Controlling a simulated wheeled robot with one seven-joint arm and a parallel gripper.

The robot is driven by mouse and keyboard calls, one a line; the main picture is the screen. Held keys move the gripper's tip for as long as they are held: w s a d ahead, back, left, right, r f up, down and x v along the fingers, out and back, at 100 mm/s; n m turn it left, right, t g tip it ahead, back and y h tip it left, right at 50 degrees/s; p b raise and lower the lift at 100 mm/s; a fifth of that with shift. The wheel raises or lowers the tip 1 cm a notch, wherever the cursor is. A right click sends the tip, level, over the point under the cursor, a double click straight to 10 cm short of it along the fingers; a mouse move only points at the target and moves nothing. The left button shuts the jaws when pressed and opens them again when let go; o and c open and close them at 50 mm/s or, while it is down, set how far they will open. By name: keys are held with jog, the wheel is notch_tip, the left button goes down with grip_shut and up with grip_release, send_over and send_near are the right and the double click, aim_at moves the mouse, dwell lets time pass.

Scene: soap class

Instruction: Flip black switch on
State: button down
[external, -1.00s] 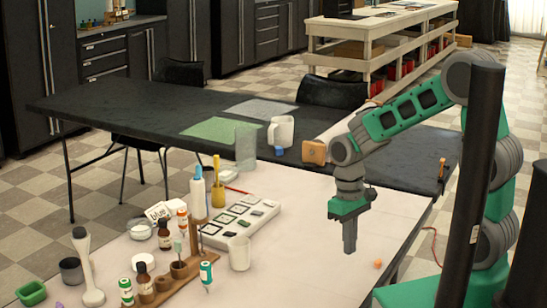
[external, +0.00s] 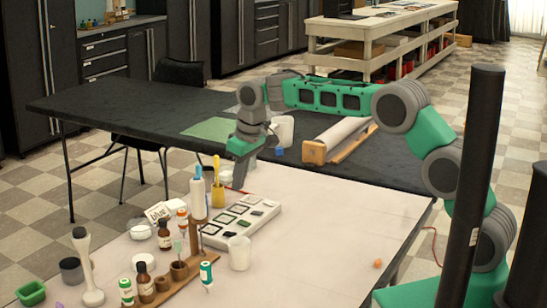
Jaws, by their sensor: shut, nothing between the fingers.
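A white panel (external: 259,227) with two rows of small dark-framed square switches lies on the white table, right of the wooden bottle rack. Several switches look dark or greenish; I cannot tell which one is the black switch or how it is tilted. My gripper (external: 238,187) points down, just beyond the far edge of the panel, beside the yellow cup with tools. It looks shut and empty. Its tips seem above the table near a red stick, and I cannot tell whether they touch anything.
A yellow cup (external: 218,195) with tools and a blue-capped white bottle (external: 198,200) stand left of the panel. A white cup (external: 240,254) stands in front of it. A wood-ended roll (external: 338,140) lies on the black table. The right of the white table is mostly clear.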

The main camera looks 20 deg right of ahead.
jog(key=p, duration=0.2)
send_near(234, 234)
jog(key=x, duration=0.5)
jog(key=shift+w+a+f, duration=0.15)
jog(key=shift+w+a, duration=0.2)
jog(key=shift+w, duration=0.05)
jog(key=shift+f, duration=0.65)
jog(key=shift+s+d+f+b, duration=0.15)
jog(key=shift+f+b, duration=0.45)
jog(key=shift+b, duration=0.3)
jog(key=shift+r, duration=0.3)
jog(key=shift+w+a+r+p, duration=0.3)
jog(key=shift+w+a+p, duration=0.05)
jog(key=shift+w+a, duration=0.2)
